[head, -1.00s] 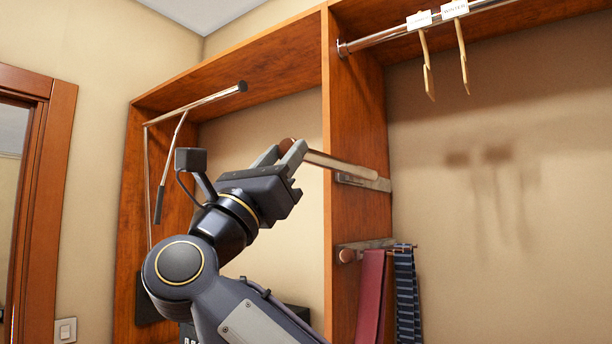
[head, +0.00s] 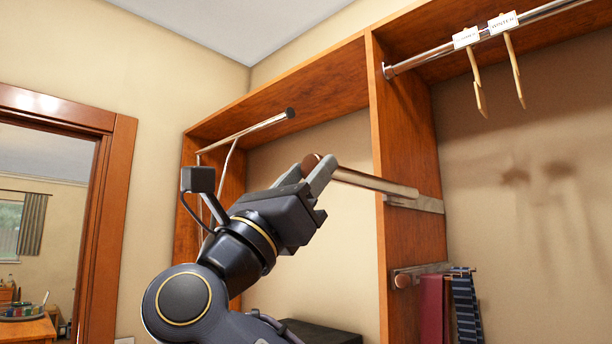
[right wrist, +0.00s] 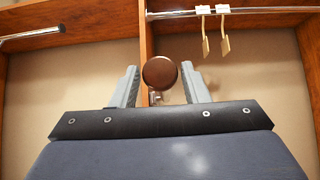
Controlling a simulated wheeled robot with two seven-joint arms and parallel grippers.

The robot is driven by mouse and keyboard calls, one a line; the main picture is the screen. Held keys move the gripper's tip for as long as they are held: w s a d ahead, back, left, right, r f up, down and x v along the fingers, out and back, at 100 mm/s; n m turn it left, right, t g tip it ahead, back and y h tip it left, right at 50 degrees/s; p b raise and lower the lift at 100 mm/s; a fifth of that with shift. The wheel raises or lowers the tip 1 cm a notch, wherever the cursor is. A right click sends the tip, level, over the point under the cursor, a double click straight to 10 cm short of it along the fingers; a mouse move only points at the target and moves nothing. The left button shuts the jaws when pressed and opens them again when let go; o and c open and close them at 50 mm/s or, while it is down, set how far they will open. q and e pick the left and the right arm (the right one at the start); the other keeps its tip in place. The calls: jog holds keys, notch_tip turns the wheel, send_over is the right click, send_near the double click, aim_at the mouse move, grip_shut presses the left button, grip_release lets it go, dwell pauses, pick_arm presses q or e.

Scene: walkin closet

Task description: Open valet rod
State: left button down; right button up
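The valet rod (head: 375,182) sticks out toward the front from a metal bracket (head: 415,203) on the wooden divider panel. A round brown knob (head: 309,160) caps its near end. My right gripper (head: 312,170) is at this end, with one finger on each side of the knob. In the right wrist view the knob (right wrist: 160,72) sits between the two fingertips, with a narrow gap on each side, so the fingers look open around it. The fingers partly hide the knob in the head view. My left gripper is not in view.
A tie rack (head: 420,273) with ties hangs below the rod. The closet rod (head: 490,35) with two tagged hangers is at upper right. A pull-down metal rail (head: 245,132) is in the left bay. A doorway frame (head: 105,225) stands at left.

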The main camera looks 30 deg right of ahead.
jog(key=shift+f, duration=0.1)
jog(key=b+v, duration=0.3)
jog(key=v, duration=0.4)
jog(key=shift+a+f+b, duration=0.2)
jog(key=shift+a+b, duration=0.1)
jog(key=shift+s+r, duration=0.1)
